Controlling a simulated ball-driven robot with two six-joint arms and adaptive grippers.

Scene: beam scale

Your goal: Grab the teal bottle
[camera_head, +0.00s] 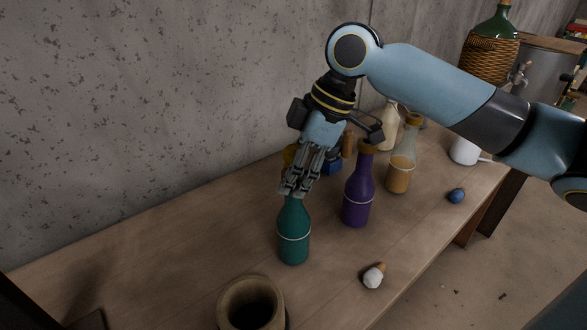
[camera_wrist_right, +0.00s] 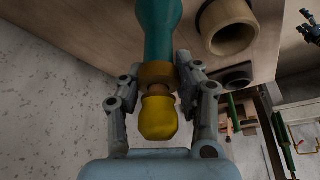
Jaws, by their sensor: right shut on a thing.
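The teal bottle (camera_head: 293,245) has a thin pale ring around its body and appears upright on the wooden table. My right gripper (camera_head: 296,190) comes down from above, and its fingers are closed around the bottle's neck. In the right wrist view, the teal bottle (camera_wrist_right: 158,30) extends away from the gripper (camera_wrist_right: 160,80). Its brownish collar sits between the fingertips, and a yellow rounded top (camera_wrist_right: 158,118) lies between the fingers, nearer the palm. The fingers hide most of the neck in the head view.
A purple bottle (camera_head: 357,200) stands close to the right, with an amber-filled bottle (camera_head: 398,178) beyond it. A round wooden pot (camera_head: 278,290) stands in front. A small white object (camera_head: 373,277) and a blue one (camera_head: 456,196) lie on the table (camera_head: 150,255), whose left part is mostly clear.

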